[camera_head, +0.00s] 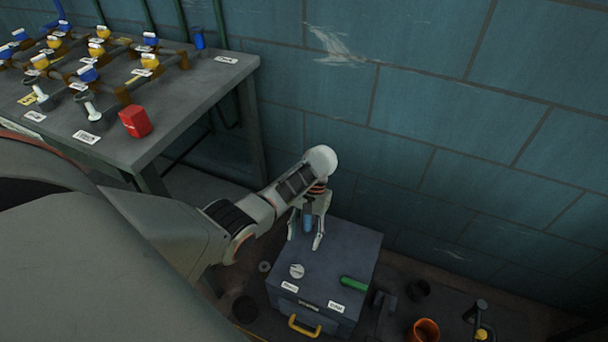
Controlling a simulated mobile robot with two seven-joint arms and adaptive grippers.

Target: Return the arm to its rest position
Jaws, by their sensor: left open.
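My left arm (255,212) reaches in from the left and bends down at a pale rounded joint. Its gripper (304,239) is open, with its fingers pointing down over the rear left part of the top of a dark grey-blue box (345,257). A small blue thing (308,223) shows between the fingers. I cannot tell whether it stands on the box or whether the fingertips touch the lid. My right gripper is not in view.
The box carries a pale round knob (297,271), a green bar (354,284) and a yellow front handle (304,326). A workbench (190,95) with several valves and a red block (135,121) stands left. An orange cup (426,330) is lower right. A block wall (440,120) closes the back.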

